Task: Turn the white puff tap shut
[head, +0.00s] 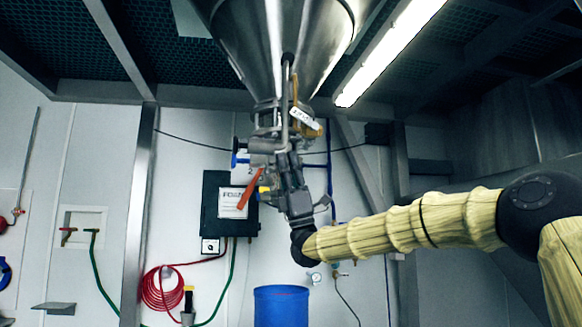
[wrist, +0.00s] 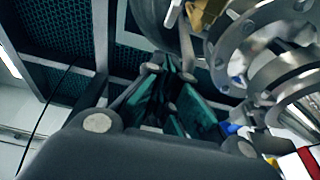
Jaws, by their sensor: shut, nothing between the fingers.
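My gripper (head: 285,160) is raised just below the steel hopper, among the valve fittings. It also shows in the wrist view (wrist: 168,85), where its dark fingers with green pads are shut and hold nothing. A white tag-like piece with dark marks (head: 305,118) sits above and right of the gripper, at the hopper outlet. I cannot tell whether it is the white puff tap or a label on it. No white tap handle shows clearly in the wrist view. Whether my fingers touch any fitting is hidden.
The steel hopper (head: 268,40) hangs overhead. Steel flanges (wrist: 270,60) stand close right of my fingers in the wrist view. An orange-red lever (head: 249,188) and a blue handle (head: 239,160) lie left of the gripper. A blue drum (head: 281,306) stands below.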

